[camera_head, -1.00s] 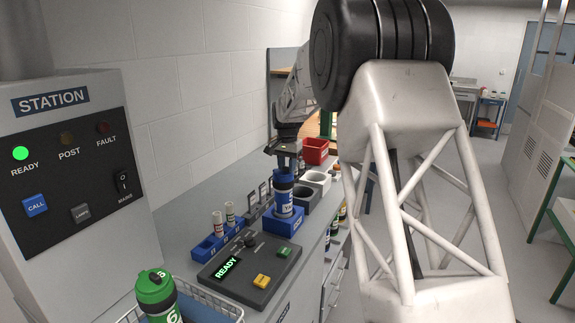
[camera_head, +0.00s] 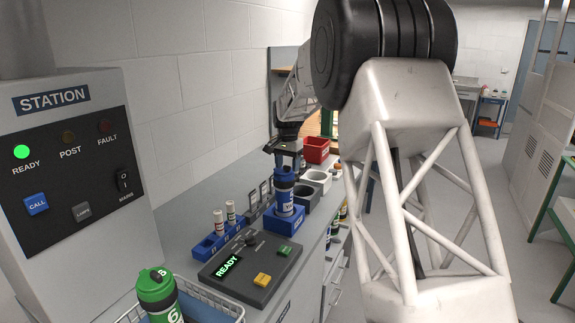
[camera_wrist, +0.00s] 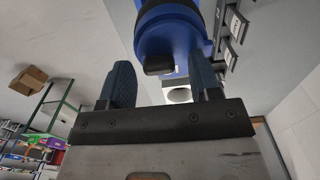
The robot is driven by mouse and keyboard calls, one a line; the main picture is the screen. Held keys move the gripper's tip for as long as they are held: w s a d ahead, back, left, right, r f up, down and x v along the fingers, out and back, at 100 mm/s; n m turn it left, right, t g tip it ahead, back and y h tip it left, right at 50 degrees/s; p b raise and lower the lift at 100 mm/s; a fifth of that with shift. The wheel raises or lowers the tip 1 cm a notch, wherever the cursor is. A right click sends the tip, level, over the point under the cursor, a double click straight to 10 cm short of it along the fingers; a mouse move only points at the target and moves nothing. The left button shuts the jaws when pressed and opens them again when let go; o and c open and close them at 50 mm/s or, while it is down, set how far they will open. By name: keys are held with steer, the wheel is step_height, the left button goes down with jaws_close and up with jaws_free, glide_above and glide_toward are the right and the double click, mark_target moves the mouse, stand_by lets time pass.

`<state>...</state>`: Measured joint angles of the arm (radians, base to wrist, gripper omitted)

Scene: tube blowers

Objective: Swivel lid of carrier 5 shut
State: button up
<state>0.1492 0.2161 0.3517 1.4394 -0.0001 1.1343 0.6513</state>
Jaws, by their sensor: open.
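A blue carrier (camera_head: 284,197) with a dark band near its top stands upright in a blue block holder (camera_head: 283,222) on the bench. Its label is too small to read, so I cannot tell its number. In the wrist view its blue end (camera_wrist: 168,32) shows just beyond my fingertips, with a dark tab (camera_wrist: 158,65) sticking out towards the gap between the fingers. My gripper (camera_head: 286,160) is at the top of this carrier in the head view. In the wrist view my gripper (camera_wrist: 163,82) is open, with nothing between its fingers. The lid's exact angle is unclear.
A green-topped carrier (camera_head: 158,295) stands in a wire basket at the front. A control panel (camera_head: 248,265) showing READY and a blue rack (camera_head: 222,238) with small tubes are beside the blue holder. Grey cups (camera_head: 316,182) and a red bin (camera_head: 316,149) stand behind.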

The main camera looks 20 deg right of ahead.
mark_target(287, 167)
steer(key=shift+r, duration=0.15)
steer(key=shift+r, duration=3.75)
steer(key=shift+s+a+r, duration=0.2)
steer(key=shift+s+r, duration=0.05)
steer(key=shift+s, duration=0.3)
steer(key=s+a+r+n, duration=0.1)
steer(key=s+a, duration=0.2)
steer(key=s, duration=0.6)
steer(key=s+a+r+n+t, duration=0.1)
steer(key=s+a+r+n, duration=0.1)
steer(key=s, duration=0.7)
steer(key=s+a+r+n, duration=0.1)
steer(key=s+a, duration=0.2)
steer(key=s, duration=0.6)
steer(key=s+a+f+n, duration=0.1)
steer(key=s+f, duration=0.2)
steer(key=s, duration=0.7)
steer(key=s+a+f+n+t, duration=0.1)
steer(key=s+a+f+n, duration=0.1)
steer(key=s, duration=0.7)
steer(key=s+a+f+n, duration=0.1)
steer(key=s+f, duration=0.4)
steer(key=s, duration=0.5)
steer(key=shift+s+a+n+t, duration=0.15)
steer(key=shift+s+n+t, duration=0.15)
steer(key=shift+n, duration=0.2)
